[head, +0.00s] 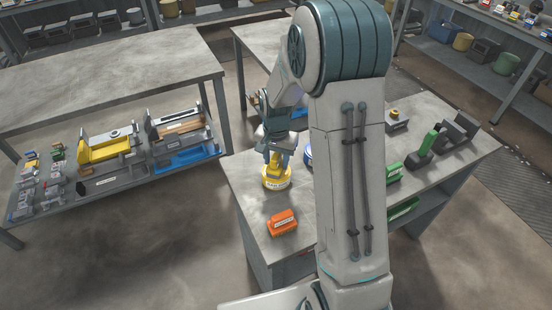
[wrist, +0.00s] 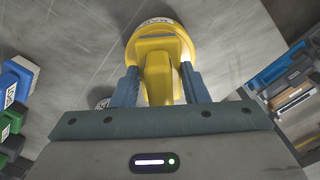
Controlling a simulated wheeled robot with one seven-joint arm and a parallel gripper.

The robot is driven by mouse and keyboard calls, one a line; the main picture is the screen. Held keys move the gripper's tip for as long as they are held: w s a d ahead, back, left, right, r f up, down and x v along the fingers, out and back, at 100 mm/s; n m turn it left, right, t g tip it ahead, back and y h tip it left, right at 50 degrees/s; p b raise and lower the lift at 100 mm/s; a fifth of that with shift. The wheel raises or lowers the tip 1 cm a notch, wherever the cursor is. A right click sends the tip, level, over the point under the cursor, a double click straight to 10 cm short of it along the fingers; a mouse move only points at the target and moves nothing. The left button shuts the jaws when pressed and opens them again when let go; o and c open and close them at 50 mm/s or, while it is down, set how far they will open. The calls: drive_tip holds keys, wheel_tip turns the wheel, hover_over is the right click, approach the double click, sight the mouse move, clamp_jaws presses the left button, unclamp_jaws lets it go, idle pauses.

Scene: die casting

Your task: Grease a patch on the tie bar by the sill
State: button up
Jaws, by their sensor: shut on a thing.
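My gripper (head: 275,143) points down over the grey worktop. It is shut on a yellow tool (head: 276,179) with a block-like grip and a round, labelled base. In the wrist view the two blue fingers of my gripper (wrist: 158,80) stand on either side of the grip of the yellow tool (wrist: 160,43). The base is at or just above the worktop; I cannot tell if it touches. The label is too small to read. I cannot make out a tie bar or a sill in either view; my arm hides part of the worktop.
An orange labelled box (head: 283,222) lies near the worktop's (head: 244,205) front left. A blue item (head: 308,155) shows partly behind my arm. A low shelf (head: 100,210) with yellow and blue trays is left.

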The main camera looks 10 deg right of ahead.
sight(276, 154)
drive_tip(key=shift+r+p, duration=2.2)
drive_tip(key=shift+r, duration=1.3)
drive_tip(key=shift+a, duration=0.1)
